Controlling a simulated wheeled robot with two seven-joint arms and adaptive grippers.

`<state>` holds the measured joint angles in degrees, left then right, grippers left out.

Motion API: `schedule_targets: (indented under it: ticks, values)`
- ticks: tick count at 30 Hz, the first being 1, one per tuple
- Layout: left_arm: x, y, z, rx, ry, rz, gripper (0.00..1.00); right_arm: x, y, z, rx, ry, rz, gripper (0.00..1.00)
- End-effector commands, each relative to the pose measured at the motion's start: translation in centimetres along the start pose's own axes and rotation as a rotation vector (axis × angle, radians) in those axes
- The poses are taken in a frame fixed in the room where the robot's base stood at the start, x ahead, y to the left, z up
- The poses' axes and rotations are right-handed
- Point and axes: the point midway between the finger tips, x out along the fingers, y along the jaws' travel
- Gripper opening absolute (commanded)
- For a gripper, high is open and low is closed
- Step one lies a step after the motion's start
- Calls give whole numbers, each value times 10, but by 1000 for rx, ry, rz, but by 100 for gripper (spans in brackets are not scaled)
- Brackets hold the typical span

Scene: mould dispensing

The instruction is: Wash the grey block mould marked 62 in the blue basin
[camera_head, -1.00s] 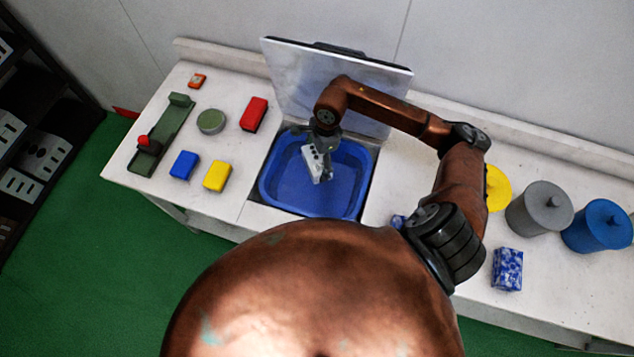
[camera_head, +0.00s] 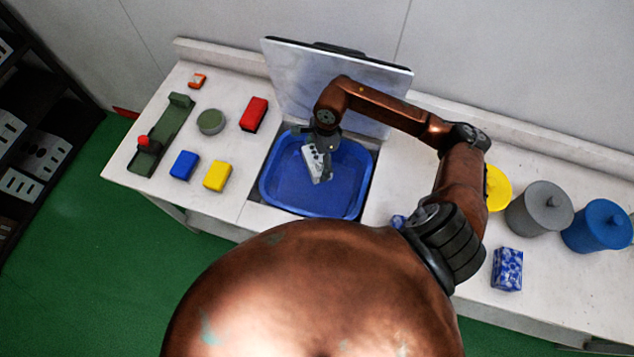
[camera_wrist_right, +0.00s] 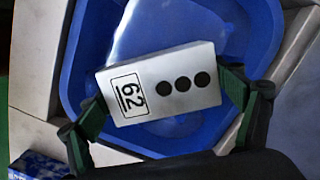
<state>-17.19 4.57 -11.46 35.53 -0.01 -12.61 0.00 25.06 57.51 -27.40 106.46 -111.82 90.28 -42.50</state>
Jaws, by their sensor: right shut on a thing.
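The grey block mould marked 62 (camera_wrist_right: 160,84) shows in the right wrist view with its number label and three dark round holes facing the camera. My right gripper (camera_wrist_right: 165,95) is shut on it, one finger at each end. In the head view the mould (camera_head: 316,163) hangs tilted below my right gripper (camera_head: 324,147), over the blue basin (camera_head: 290,205). The basin sits in the counter's cutout, and its blue wall also shows around the mould in the wrist view (camera_wrist_right: 75,75). I cannot tell whether the mould touches the water or the basin floor. My left gripper is out of view.
A raised pale panel (camera_head: 290,75) stands behind the basin. To its left lie red (camera_head: 254,113), blue (camera_head: 184,165) and yellow (camera_head: 217,176) blocks, a green round piece (camera_head: 210,121) and a green fixture (camera_head: 168,135).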

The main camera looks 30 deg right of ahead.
Motion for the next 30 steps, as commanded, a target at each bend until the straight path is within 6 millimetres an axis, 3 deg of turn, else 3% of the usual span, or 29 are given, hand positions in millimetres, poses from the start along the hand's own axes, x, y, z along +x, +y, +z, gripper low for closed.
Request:
schedule_targets:
  ticks: [10,23,30]
  values:
    - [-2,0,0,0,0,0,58,-6,-1,1,-1,-1,-3,35]
    - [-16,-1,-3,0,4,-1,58,-40,-1,6,-1,-1,-3,35]
    - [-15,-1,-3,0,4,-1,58,-41,0,7,-1,-2,-1,35]
